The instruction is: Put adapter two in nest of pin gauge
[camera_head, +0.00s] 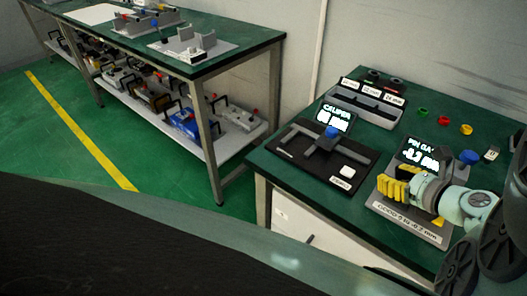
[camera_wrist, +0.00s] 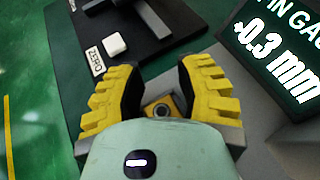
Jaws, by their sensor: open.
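The pin gauge stands at the right of the near table in the head view, with a lit display (camera_head: 425,152), a blue knob (camera_head: 469,157) and a grey base plate (camera_head: 407,230). Its display also shows in the wrist view (camera_wrist: 280,45). My gripper (camera_head: 397,188) is over the gauge, and its yellow fingers are spread in the wrist view (camera_wrist: 160,76). Between them is a small orange-yellow part with a dark round metal centre (camera_wrist: 162,109). I cannot tell whether it is adapter two or whether a finger touches it. My gripper and wrist hide most of the nest.
The caliper station (camera_head: 315,157) with a white ZERO button (camera_head: 347,173) is left of the gauge. A grey labelled tray (camera_head: 370,100) is behind. Green (camera_head: 423,112), red (camera_head: 444,121) and orange (camera_head: 466,129) small parts lie at the back. Another workbench (camera_head: 200,70) stands at left.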

